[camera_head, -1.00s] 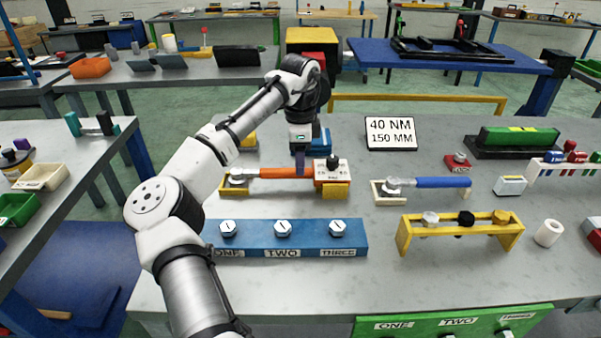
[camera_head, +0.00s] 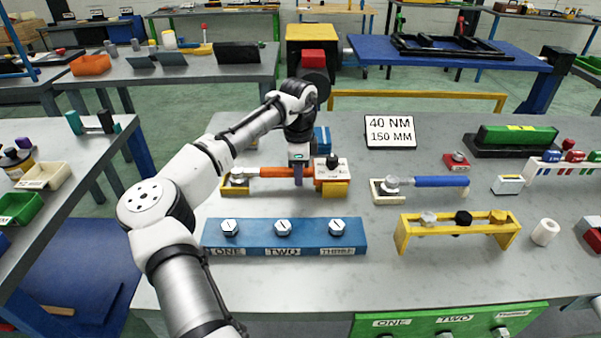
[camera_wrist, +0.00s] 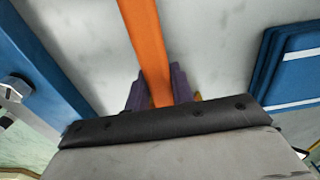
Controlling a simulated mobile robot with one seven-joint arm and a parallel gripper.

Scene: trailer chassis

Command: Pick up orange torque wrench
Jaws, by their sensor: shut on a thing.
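The orange torque wrench (camera_head: 270,172) lies level across the grey bench, its left end at a small yellow-edged holder (camera_head: 236,182) and its right end at a white and yellow block (camera_head: 333,172). My gripper (camera_head: 298,178) points down on the wrench's handle near its right part. In the wrist view the orange handle (camera_wrist: 147,45) runs between the purple fingers of my gripper (camera_wrist: 158,88), which are shut on it. Whether the wrench is clear of its supports cannot be told.
A blue rack (camera_head: 285,237) with several bolts stands in front of the wrench. A blue-handled wrench (camera_head: 440,181) lies to the right, behind a yellow stand (camera_head: 458,230). A sign (camera_head: 390,131) reading 40 NM, 150 MM stands behind. Bare bench shows between these.

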